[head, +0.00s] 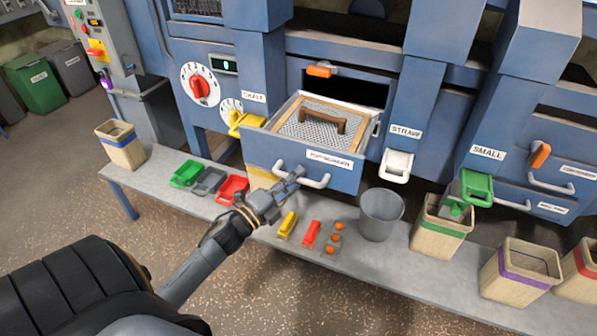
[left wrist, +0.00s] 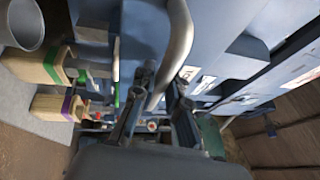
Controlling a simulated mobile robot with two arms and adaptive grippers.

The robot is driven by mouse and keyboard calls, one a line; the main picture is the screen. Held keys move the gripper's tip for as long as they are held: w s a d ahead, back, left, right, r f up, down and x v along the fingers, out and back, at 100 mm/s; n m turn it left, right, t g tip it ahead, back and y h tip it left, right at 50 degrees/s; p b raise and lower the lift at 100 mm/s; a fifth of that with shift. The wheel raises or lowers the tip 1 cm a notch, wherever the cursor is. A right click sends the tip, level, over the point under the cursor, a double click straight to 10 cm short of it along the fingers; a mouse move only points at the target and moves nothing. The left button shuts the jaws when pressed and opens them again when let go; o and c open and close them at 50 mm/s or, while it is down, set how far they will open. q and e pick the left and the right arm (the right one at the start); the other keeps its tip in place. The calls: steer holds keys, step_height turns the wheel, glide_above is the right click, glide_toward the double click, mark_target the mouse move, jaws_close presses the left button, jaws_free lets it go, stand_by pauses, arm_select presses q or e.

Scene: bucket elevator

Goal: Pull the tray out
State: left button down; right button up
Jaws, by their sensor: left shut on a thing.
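The tray is a blue drawer (head: 318,172) that stands partly out of the blue machine, in the middle of the head view. A wire mesh screen (head: 312,135) with a wooden frame and a brown handle (head: 322,120) lies inside it. A pale bar handle (head: 316,183) runs along the drawer's front. In the left wrist view the bar handle (left wrist: 179,45) passes between the fingers of my left gripper (left wrist: 155,100). My right gripper is not in view.
A grey bench (head: 395,262) runs below the drawer. On it stand red, grey and green scoops, small yellow and red pieces, a grey bucket (head: 380,216) and wooden bins (head: 440,228).

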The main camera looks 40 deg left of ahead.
arm_select(q)
steer(key=shift+s+d, duration=0.15)
steer(key=shift+s, duration=0.45)
steer(key=c, duration=1.3)
jaws_free()
steer(key=shift+c, duration=0.2)
steer(key=v, duration=1.2)
